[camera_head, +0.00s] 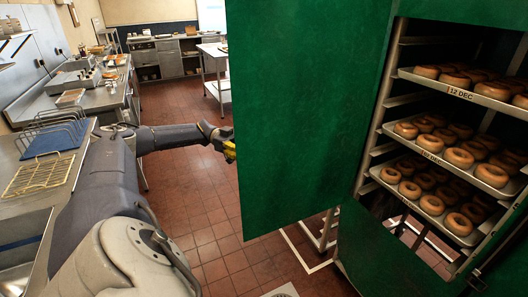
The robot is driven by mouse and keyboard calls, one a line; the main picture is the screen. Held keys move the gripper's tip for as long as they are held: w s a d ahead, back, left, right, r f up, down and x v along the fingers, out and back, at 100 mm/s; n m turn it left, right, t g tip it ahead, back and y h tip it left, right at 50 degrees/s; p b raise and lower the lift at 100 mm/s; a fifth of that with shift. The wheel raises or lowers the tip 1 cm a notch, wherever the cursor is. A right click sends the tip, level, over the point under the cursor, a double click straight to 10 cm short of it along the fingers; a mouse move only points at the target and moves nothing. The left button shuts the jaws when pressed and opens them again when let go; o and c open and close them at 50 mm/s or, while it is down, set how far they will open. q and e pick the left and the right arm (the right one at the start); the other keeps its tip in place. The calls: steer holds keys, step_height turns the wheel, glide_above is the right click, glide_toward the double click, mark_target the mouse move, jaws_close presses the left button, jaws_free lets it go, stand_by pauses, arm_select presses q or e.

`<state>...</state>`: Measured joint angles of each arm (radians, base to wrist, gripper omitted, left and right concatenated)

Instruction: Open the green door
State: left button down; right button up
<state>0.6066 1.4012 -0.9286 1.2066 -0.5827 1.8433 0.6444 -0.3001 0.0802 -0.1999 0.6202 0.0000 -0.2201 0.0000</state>
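The green door (291,105) stands wide open at the left side of the green cabinet (385,255), its flat face towards me. My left arm reaches in from the left, and its end is at the left edge of the door. A small yellow part of my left gripper (229,149) shows there. The rest of the gripper is hidden behind the door, so its fingers and any contact cannot be seen. My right gripper is not in view.
Several trays of doughnuts sit on the cabinet racks, including a middle tray (447,160). A steel counter with a sink (22,240) and wire racks (40,176) runs along the left. A steel table (213,50) stands further back. The red tiled floor (190,190) between is clear.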

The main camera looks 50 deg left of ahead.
arm_select(q)
steer(key=shift+w+a+f, duration=0.1)
steer(key=shift+w+a, duration=0.1)
steer(key=shift+a, duration=0.65)
steer(key=shift+w+a+f, duration=0.1)
steer(key=shift+w+a, duration=0.1)
steer(key=shift+a, duration=0.6)
steer(key=c, duration=1.6)
jaws_free()
steer(key=shift+s+a, duration=0.25)
steer(key=shift+o, duration=1)
steer(key=shift+r, duration=0.1)
steer(key=shift+d, duration=0.1)
steer(key=shift+w, duration=0.1)
steer(key=v, duration=0.7)
steer(key=shift+a, duration=0.25)
